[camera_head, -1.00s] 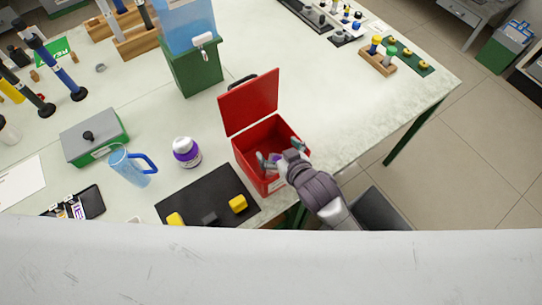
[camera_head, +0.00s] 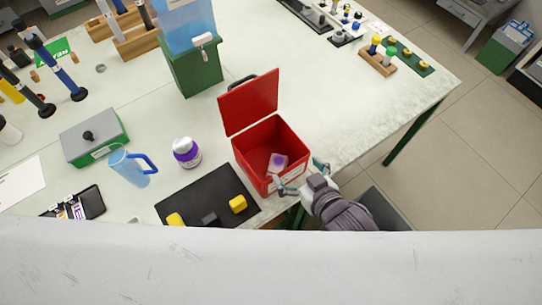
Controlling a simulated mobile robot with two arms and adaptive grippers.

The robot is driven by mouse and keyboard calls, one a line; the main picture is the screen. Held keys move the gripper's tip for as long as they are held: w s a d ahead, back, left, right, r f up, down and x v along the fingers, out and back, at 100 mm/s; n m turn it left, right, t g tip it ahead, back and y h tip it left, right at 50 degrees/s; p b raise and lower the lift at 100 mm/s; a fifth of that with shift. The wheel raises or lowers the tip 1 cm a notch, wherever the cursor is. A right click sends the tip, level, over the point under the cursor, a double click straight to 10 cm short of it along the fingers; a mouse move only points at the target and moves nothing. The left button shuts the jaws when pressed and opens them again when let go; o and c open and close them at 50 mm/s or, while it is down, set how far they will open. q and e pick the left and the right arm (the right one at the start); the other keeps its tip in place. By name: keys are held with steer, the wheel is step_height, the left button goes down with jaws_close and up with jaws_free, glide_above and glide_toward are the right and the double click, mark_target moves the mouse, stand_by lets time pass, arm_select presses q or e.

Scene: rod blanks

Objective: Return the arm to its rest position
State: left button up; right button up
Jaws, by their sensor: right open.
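My right gripper (camera_head: 300,178) is open and empty at the front right edge of the red box (camera_head: 242,160). Its fingers are spread, near the box's front wall. The red box stands on the table with its lid (camera_head: 249,103) raised. Inside the box lies a small pale piece with a purple mark (camera_head: 278,162), apart from the fingers. My left gripper is not in view.
A white and purple jar (camera_head: 186,152), a blue jug (camera_head: 130,167) and a green dispenser stand (camera_head: 195,72) are nearby. The table right of the box is clear.

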steer(key=shift+s+d+r, duration=0.15)
steer(key=shift+s+r, duration=0.05)
steer(key=shift+s, duration=0.05)
stand_by(0.3)
steer(key=s+d+f+g+h+b, duration=0.1)
steer(key=s+d+f+b, duration=0.15)
steer(key=f, duration=0.85)
steer(key=s+d+f+m+g+h+b, duration=0.15)
steer(key=d+f, duration=0.25)
steer(key=f, duration=0.6)
steer(key=s+d+f+g+h+b, duration=0.15)
steer(key=d+f, duration=0.25)
steer(key=f, duration=0.7)
steer(key=s+d+f+m+g+h+b, duration=0.1)
steer(key=s+d+f+g+b, duration=0.1)
steer(key=s+f, duration=0.8)
steer(key=s+d+f+g+b, duration=0.1)
steer(key=s+d+f+g, duration=0.2)
steer(key=s+f, duration=0.8)
steer(key=shift+s+d+f+m+g+h+b, duration=0.3)
steer(key=shift+s+d+m+g+h+b, duration=0.1)
steer(key=shift+s+d, duration=0.8)
